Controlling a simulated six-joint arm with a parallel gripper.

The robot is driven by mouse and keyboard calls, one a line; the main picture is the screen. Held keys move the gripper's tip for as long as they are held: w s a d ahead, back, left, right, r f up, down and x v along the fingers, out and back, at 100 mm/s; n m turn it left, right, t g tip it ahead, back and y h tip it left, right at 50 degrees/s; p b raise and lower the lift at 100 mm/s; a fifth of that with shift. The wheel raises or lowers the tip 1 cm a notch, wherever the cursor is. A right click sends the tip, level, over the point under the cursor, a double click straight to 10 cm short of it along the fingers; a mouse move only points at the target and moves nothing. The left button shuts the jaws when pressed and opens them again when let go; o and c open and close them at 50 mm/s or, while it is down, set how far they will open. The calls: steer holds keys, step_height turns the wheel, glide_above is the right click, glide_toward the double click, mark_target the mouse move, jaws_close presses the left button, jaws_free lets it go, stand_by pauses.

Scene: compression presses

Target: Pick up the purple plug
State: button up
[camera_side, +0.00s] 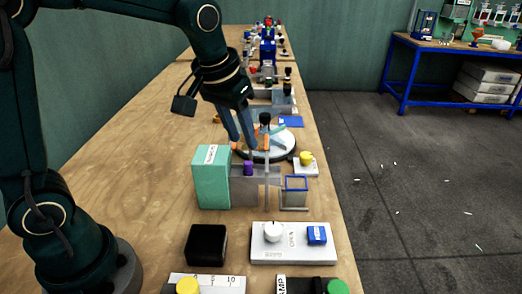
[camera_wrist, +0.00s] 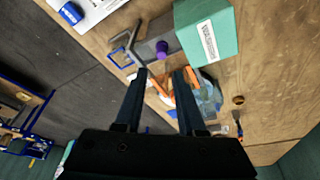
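The purple plug (camera_side: 248,168) is a small cylinder standing upright on the grey press (camera_side: 258,185), beside the teal box. In the wrist view the plug (camera_wrist: 162,49) shows on the grey block, just beyond the fingertips and roughly in line with the space between them. My gripper (camera_side: 240,145) hangs pointing down behind the press in the side view, apart from the plug. In the wrist view the two fingers of my gripper (camera_wrist: 159,74) are spread, with nothing held between them. Whether the plug sits in a hole cannot be told.
The teal box (camera_side: 212,180) rises beside the plug. A blue-rimmed open tray (camera_side: 296,184) stands right of the press. A round plate (camera_side: 285,150) with orange parts lies behind. A black box (camera_side: 206,245) and a white dial panel (camera_side: 268,254) are in front.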

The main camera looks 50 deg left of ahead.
mark_target(248, 162)
step_height(248, 162, down, 2)
steer(key=shift+w+g, duration=0.1)
steer(key=shift+g, duration=0.2)
steer(key=shift+x, duration=2.5)
steer(key=shift+c, duration=0.3)
jaws_close()
